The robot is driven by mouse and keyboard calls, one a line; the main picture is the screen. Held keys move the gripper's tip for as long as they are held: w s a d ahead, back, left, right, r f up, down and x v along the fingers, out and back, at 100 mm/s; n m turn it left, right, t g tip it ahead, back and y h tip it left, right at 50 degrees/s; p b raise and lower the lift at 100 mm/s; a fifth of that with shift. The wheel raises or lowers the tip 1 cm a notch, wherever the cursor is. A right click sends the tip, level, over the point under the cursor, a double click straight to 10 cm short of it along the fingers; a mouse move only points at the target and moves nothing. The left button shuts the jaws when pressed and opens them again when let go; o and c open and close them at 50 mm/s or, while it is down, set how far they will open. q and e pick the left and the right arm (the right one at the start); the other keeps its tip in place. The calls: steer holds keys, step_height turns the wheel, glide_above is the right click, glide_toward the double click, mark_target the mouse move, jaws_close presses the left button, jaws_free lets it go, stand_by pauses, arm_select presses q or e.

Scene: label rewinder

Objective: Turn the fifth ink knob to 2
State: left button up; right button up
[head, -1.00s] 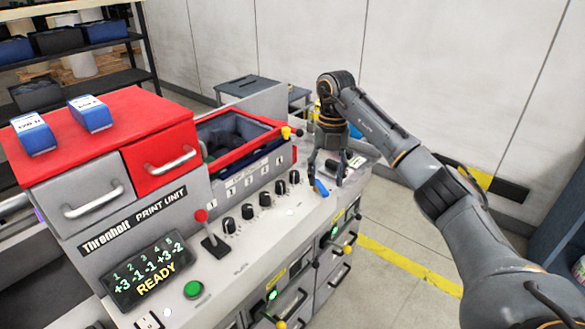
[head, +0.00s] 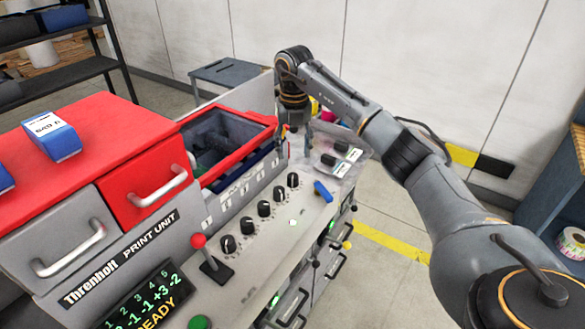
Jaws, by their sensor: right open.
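The fifth ink knob (head: 293,180) is the black knob at the far right end of a row of several on the grey front ledge of the print unit. A display (head: 145,300) at lower left is cut off by the frame edge; its last value, in the fifth column, reads -2. My right gripper (head: 295,132) is open and empty, pointing down beyond the fifth knob, near the far corner of the red-rimmed tray. It is apart from the knob, and its fingertips are partly hard to make out. My left gripper is not in view.
A red-knobbed lever (head: 207,258) stands at the near end of the knob row. A blue-handled tool (head: 323,191) lies right of the fifth knob. Small labelled black items (head: 336,158) sit farther back. The red-rimmed tray (head: 243,165) borders the knobs.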

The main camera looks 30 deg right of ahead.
mark_target(293, 175)
step_height(293, 175, down, 4)
steer(key=shift+w+r+p, duration=0.1)
steer(key=shift+w+p, duration=0.05)
steer(key=shift+p, duration=0.55)
step_height(293, 175, down, 4)
steer(key=shift+w+p, duration=0.15)
steer(key=shift+p, duration=0.55)
steer(key=shift+f, duration=0.6)
steer(key=shift+c, duration=1.3)
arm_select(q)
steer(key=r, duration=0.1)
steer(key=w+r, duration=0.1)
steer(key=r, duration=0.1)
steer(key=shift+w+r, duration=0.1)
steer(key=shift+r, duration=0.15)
arm_select(e)
jaws_close()
